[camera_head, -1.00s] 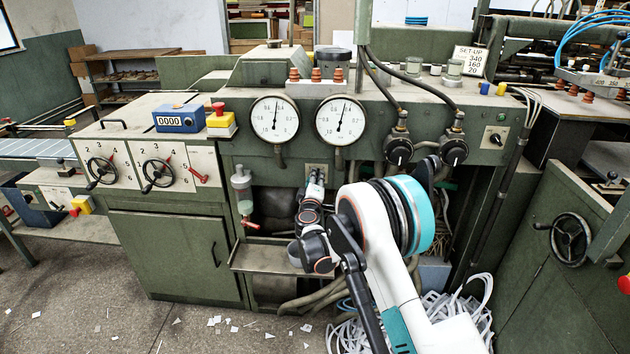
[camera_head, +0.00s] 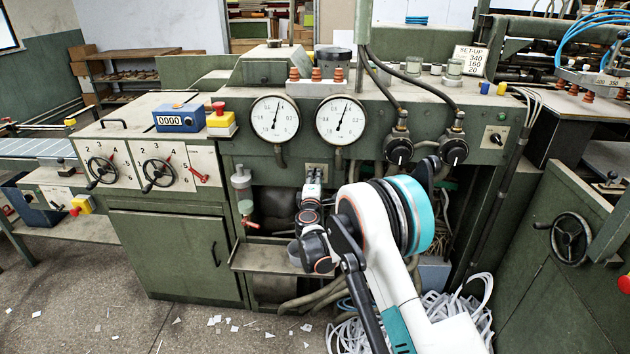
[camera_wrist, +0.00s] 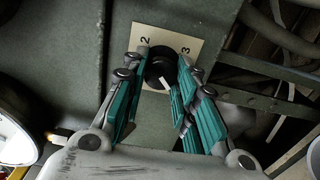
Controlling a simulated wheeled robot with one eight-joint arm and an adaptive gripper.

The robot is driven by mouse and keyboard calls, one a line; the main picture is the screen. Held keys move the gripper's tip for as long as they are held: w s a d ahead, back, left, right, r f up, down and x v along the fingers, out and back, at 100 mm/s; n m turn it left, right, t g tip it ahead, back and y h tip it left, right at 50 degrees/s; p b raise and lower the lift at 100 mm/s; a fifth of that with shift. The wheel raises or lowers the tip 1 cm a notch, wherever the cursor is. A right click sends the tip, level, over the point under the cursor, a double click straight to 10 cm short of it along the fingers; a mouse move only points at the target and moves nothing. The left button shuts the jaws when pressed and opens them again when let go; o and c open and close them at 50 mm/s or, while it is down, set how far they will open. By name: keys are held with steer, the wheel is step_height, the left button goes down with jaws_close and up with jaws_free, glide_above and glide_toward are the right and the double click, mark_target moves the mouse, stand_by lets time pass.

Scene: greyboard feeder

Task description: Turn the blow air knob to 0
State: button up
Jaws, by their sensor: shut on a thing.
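The black knob (camera_wrist: 158,71) sits on a cream plate (camera_wrist: 178,37) marked 2 and 3 in the wrist view. A light bar shows on the knob's face, toward its lower right. My gripper (camera_wrist: 162,63) has its teal fingers on both sides of the knob and is shut on it. In the head view my gripper (camera_head: 313,180) is at the small plate below the two gauges, and it hides the knob there. The other numbers on the plate, including any 0, are hidden or out of view.
Two round gauges (camera_head: 275,119) (camera_head: 340,120) are above the plate. Two black valve knobs (camera_head: 399,150) (camera_head: 453,150) with hoses are to the right. A metal shelf (camera_head: 265,257) juts out below, and a glass oiler (camera_head: 242,182) hangs at the left.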

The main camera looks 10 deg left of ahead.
steer(key=o, duration=1)
steer(key=shift+o, duration=0.2)
steer(key=shift+s, duration=0.1)
steer(key=s, duration=1.2)
steer(key=shift+d, duration=0.15)
steer(key=shift+w, duration=0.1)
